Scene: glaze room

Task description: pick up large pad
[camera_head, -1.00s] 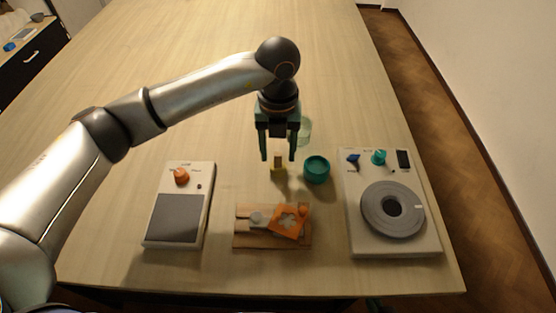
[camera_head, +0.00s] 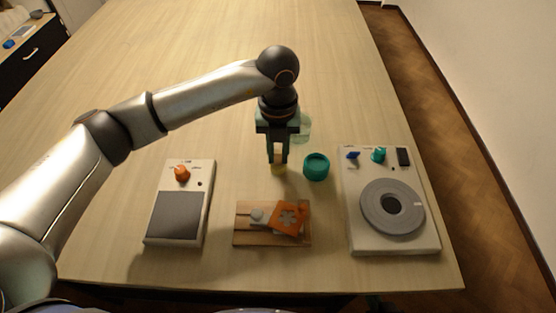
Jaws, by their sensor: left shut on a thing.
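My left gripper (camera_head: 278,160) comes down over the table right of the grey-screened device. Its fingers are closed in on a small yellow upright piece, which I take to be the large pad (camera_head: 278,169). The fingers hide much of it, and its lower part shows just below them. It seems to stand on the table, though I cannot tell whether it touches. My right gripper is not in view.
A teal round pot (camera_head: 316,167) stands close right of the gripper, with a clear greenish glass (camera_head: 304,128) behind. A wooden board (camera_head: 243,237) with orange pieces lies in front. A grey-screened device (camera_head: 179,216) is left, a white wheel device (camera_head: 423,238) right. The far table (camera_head: 220,40) is clear.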

